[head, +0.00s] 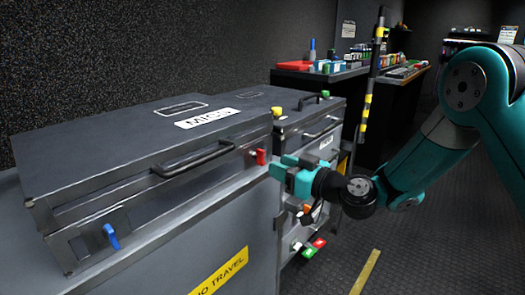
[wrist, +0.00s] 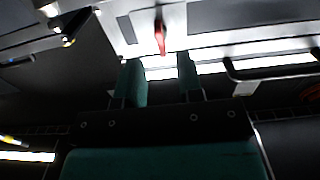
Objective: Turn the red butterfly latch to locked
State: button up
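The red butterfly latch (head: 260,157) is on the front of the dark case marked MICS (head: 90,145), near its right end. In the wrist view the red latch (wrist: 160,37) looks like a narrow upright tab ahead of the gap between my fingers. My gripper (head: 277,169) is just to the right of the latch in the head view. In the wrist view my gripper (wrist: 160,73) is open, with a clear gap between its two teal fingers. The latch appears apart from both fingers.
A blue latch (head: 111,235) is on the same case's front left. A black handle (head: 193,159) juts out between the two latches. A grey cabinet with a yellow label (head: 219,273) is below. The floor at right is open.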

aim_at(264, 160)
jog(key=p+x, duration=0.1)
jog(key=x, duration=0.5)
jog(key=shift+w+a, duration=0.1)
jog(key=shift+a, duration=0.05)
jog(key=shift+c, duration=0.5)
grip_shut()
